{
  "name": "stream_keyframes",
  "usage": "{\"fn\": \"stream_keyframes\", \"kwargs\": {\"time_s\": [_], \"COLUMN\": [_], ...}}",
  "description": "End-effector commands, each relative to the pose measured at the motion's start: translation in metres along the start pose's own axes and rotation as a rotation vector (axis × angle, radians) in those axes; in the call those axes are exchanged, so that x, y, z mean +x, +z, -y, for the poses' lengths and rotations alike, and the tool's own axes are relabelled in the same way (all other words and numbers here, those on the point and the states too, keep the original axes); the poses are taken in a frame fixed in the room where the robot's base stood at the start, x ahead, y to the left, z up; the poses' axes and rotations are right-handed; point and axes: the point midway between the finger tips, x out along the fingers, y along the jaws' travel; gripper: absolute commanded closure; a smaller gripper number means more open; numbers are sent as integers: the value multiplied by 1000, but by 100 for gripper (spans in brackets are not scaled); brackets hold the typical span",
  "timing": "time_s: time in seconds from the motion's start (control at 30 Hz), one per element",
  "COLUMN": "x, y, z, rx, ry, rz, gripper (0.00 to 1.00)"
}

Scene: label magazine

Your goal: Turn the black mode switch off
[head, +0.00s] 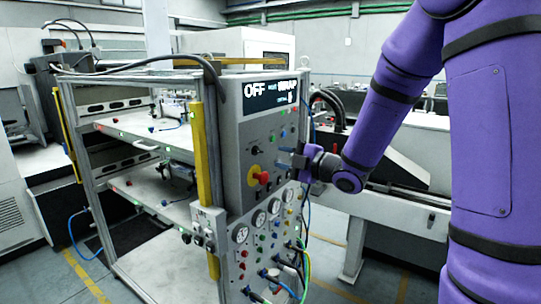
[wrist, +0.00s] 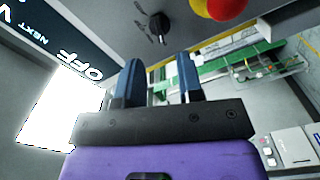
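The black mode switch (head: 255,150) is a small black knob on the upright grey control panel, below the display (head: 270,94) and above the red and yellow emergency button (head: 258,178). In the wrist view the black knob (wrist: 158,25) is near the top centre, beyond the fingertips. My gripper (head: 284,158) is in front of the panel, to the right of the switch, apart from it. In the wrist view my gripper (wrist: 157,62) has its two blue fingers spread with nothing between them. The display reads OFF in large letters at its left.
Coloured buttons and white gauges (head: 241,234) cover the lower panel, with hoses and cables (head: 305,250) hanging at its right. A yellow post (head: 202,150) stands at the panel's left edge. Shelves (head: 150,135) lie behind it. Floor is free at the front right.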

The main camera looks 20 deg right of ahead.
Motion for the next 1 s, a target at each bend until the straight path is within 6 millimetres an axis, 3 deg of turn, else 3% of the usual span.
{"fn": "stream_keyframes", "kwargs": {"time_s": [0.1, 0.3, 1.0], "x": [-20, -39, -42], "y": [0, 0, 0], "z": [0, 0, -5], "rx": [0, 0, 9], "ry": [1, 0, -10], "rz": [3, 3, 40], "gripper": [66, 66, 66]}}
